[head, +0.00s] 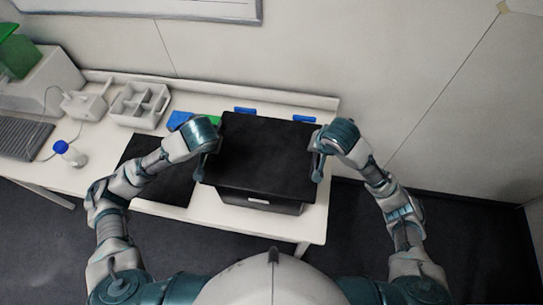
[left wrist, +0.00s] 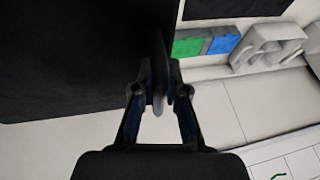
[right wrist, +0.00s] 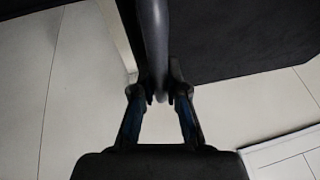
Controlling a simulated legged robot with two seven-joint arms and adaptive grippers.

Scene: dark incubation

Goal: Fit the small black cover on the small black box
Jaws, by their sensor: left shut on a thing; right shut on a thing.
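The small black cover (head: 262,155) is a flat dark panel held between my two grippers, over the small black box (head: 285,207). Only the front side of the box, with a pale label, shows below the cover's front edge; the rest is hidden. I cannot tell if the cover touches the box.
A flat black mat (head: 160,180) lies on the white table (head: 225,221) left of the box. Blue and green pieces (head: 245,111) lie behind. A wall stands behind.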

